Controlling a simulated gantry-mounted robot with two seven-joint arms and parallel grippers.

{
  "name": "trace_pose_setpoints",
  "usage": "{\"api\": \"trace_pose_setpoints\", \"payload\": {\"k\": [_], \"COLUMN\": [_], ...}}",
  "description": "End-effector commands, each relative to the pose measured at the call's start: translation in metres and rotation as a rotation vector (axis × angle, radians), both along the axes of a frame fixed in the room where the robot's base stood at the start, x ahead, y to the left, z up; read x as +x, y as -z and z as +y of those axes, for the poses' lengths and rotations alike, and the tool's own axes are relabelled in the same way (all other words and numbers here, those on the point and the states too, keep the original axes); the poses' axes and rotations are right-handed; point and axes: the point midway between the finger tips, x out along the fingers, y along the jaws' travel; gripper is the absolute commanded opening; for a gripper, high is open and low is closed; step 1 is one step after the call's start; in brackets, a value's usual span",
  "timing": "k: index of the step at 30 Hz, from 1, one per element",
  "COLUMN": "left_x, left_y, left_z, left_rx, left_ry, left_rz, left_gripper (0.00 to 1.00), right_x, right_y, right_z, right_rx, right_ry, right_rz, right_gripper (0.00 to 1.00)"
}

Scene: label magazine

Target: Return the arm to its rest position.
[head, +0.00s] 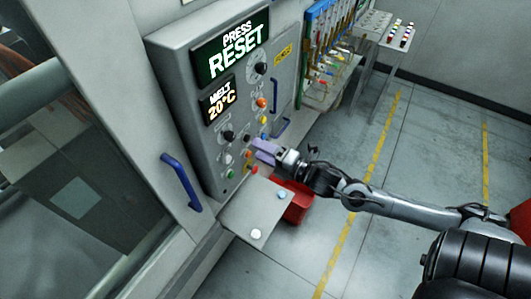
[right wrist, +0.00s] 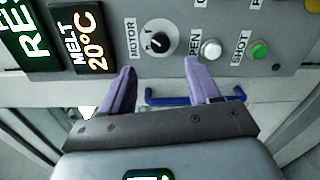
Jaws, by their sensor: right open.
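My right arm (head: 400,207) reaches in from the right side of the head view. Its gripper (head: 258,150) has purple fingers and is close to the front of the grey control panel (head: 185,90). In the right wrist view the two fingers of the gripper (right wrist: 158,82) stand apart with nothing between them. They sit just below the black MOTOR knob (right wrist: 157,43) and the white button (right wrist: 211,47); I cannot tell whether they touch the panel. My left gripper is not in view.
The panel's screens read PRESS RESET (head: 232,48) and MELT 20°C (head: 218,101). A small shelf (head: 243,215) juts out below the panel, beside a red bin (head: 297,203). A blue handle (head: 181,183) is at left. The floor (head: 400,150) at right is open.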

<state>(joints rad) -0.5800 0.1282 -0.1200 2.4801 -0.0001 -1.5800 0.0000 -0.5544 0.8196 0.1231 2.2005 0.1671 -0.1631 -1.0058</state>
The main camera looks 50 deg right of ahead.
Motion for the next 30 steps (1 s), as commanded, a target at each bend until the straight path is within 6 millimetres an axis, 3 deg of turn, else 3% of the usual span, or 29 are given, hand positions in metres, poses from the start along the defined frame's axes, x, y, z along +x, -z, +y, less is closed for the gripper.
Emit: {"api": "trace_pose_setpoints", "payload": {"k": [20,26,30], "left_x": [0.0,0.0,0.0], "left_y": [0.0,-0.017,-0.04], "left_z": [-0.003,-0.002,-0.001], "left_rx": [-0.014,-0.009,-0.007], "left_ry": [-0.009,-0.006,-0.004], "left_rz": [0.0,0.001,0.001], "left_gripper": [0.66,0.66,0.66], "right_x": [-0.008,-0.012,-0.025], "right_y": [-0.001,-0.011,-0.018], "right_z": [-0.001,0.0,0.021], "right_rx": [-0.001,0.051,0.187], "right_ry": [-0.001,0.026,0.061], "right_rz": [-0.001,0.004,0.024], "right_gripper": [0.61,0.61,0.61]}}
